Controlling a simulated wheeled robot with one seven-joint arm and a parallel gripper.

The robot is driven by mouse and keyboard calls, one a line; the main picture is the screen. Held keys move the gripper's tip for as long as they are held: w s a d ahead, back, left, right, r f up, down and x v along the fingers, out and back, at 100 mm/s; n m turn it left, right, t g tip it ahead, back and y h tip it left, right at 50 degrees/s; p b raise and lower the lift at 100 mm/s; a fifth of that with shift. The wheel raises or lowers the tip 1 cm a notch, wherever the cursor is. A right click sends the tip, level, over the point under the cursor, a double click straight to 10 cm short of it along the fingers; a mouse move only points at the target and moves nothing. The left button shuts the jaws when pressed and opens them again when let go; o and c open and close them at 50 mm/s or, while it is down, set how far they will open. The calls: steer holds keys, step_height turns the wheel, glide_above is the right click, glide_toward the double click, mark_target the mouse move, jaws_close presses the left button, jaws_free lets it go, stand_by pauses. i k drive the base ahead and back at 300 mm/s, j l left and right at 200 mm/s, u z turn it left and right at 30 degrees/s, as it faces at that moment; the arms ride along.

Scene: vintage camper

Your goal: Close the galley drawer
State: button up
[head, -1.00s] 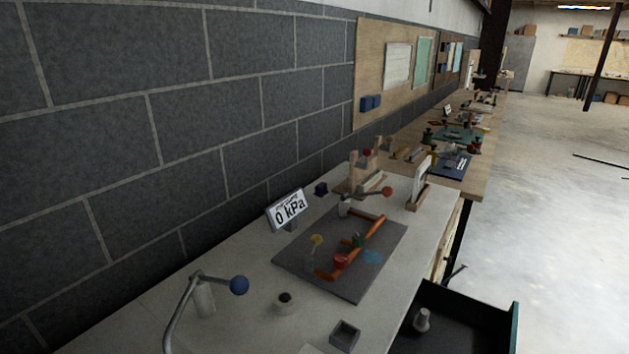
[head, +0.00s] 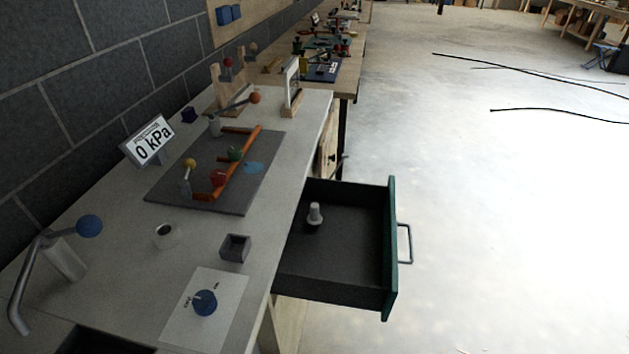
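The open drawer (head: 345,268) sticks out to the right from under the white counter in the head view. It has a dark inside, a green front panel (head: 391,250) and a grey bar handle (head: 406,243) on its outer face. My gripper is not in view.
The floor (head: 490,220) right of the drawer is clear.

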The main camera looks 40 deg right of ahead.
mark_target(351, 261)
steer(key=k+l+z, duration=0.1)
steer(key=l, duration=0.55)
steer(key=k+l+z, duration=0.1)
steer(key=l, duration=0.5)
